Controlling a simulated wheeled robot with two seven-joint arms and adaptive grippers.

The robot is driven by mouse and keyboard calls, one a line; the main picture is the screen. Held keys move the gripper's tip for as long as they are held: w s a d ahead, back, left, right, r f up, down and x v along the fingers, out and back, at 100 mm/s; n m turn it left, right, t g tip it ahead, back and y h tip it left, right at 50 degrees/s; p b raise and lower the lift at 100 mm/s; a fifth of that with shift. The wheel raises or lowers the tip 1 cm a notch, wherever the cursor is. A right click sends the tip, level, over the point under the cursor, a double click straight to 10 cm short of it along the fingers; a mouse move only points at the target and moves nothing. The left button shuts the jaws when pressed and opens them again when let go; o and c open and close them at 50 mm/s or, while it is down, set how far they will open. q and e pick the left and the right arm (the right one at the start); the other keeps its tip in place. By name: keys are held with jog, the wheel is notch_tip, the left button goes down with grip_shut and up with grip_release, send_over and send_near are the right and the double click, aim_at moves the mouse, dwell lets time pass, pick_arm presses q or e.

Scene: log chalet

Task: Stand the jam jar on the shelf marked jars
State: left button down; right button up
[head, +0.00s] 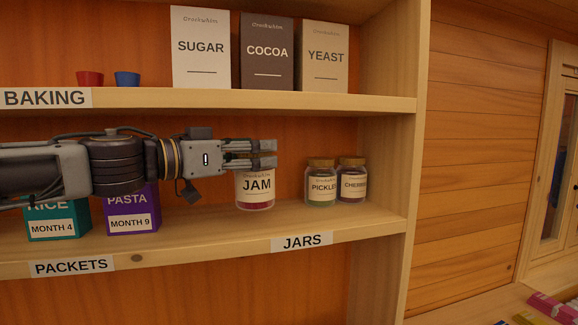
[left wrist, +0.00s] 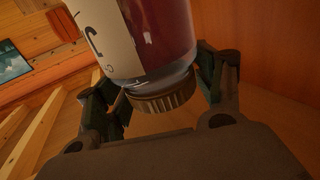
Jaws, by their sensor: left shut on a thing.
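The jam jar (head: 257,188) has a white label reading JAM and dark red contents. It is upright at the lower shelf, left of the JARS label (head: 302,242). My left gripper (head: 268,154) reaches in from the left and is shut around the jar's top, hiding its lid in the head view. In the left wrist view the jar (left wrist: 165,35) and its ribbed lid lie between the fingers (left wrist: 160,80). I cannot tell whether the jar's base touches the shelf (head: 350,222). My right gripper is not in view.
Pickles (head: 321,186) and cherry (head: 352,182) jars stand right of the jam, with a gap between. Rice (head: 52,222) and pasta (head: 132,214) packets stand left, partly behind my arm. The BAKING shelf (head: 250,101) runs above. A side panel (head: 411,150) closes the right end.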

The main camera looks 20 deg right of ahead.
aim_at(236, 173)
pick_arm(q)
jog(key=p+x, duration=0.1)
jog(key=x, duration=0.8)
dwell(0.4)
jog(key=shift+f, duration=1.7)
jog(key=shift+f, duration=0.1)
jog(key=shift+c, duration=1.1)
grip_release()
jog(key=shift+f, duration=0.1)
jog(key=shift+b+v, duration=0.45)
jog(key=shift+v, duration=5.5)
